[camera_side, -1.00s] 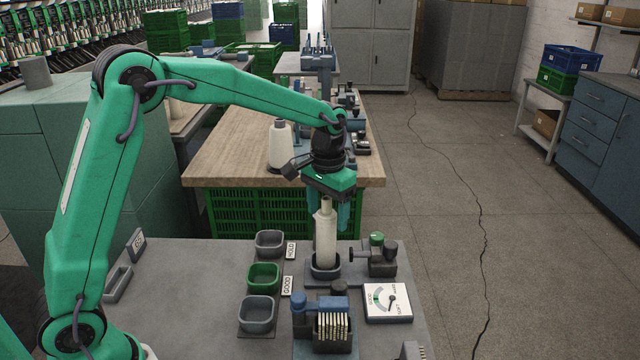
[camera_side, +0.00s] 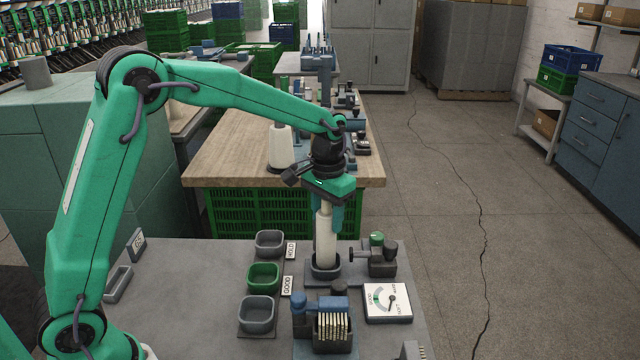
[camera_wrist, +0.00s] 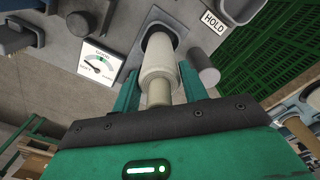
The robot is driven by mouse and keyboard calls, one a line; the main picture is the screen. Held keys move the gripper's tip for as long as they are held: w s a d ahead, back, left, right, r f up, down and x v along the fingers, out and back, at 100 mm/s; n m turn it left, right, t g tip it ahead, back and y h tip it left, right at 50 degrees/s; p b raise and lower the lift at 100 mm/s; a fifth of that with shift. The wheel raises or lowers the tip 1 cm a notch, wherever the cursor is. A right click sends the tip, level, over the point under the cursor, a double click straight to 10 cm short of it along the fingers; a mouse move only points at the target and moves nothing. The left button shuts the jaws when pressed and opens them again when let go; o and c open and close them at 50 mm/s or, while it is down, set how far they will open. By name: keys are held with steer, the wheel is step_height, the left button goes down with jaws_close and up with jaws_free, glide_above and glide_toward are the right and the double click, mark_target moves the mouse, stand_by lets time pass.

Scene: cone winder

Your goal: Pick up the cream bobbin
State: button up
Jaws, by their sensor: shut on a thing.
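The cream bobbin (camera_side: 325,238) stands upright with its lower end in a dark grey square cup (camera_side: 325,270) on the grey bench. My gripper (camera_side: 329,208) is above it with the fingers pointing down, shut on the bobbin's narrow upper part. In the wrist view the bobbin (camera_wrist: 158,62) lies between the two green fingers (camera_wrist: 158,92), and its far end is in the dark cup. The gripped part is partly hidden by the fingers.
A knobbed fixture (camera_side: 376,256) stands close right of the cup, with a dial gauge (camera_side: 387,302) in front. A blue-grey holder of thin plates (camera_side: 330,325) is nearer. Three small trays, the middle one green (camera_side: 264,277), are to the left. A wooden table (camera_side: 230,165) is behind.

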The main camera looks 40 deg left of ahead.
steer(key=shift+r, duration=0.1)
steer(key=shift+r, duration=0.45)
step_height(320, 180, up, 3)
steer(key=shift+r, duration=0.15)
steer(key=s+d+r, duration=0.6)
steer(key=d, duration=0.3)
steer(key=shift+s+d+r, duration=0.3)
steer(key=shift+s+r, duration=0.05)
steer(key=shift+r, duration=0.1)
steer(key=shift+r, duration=3)
steer(key=shift+a+f, duration=0.1)
steer(key=shift+a, duration=0.05)
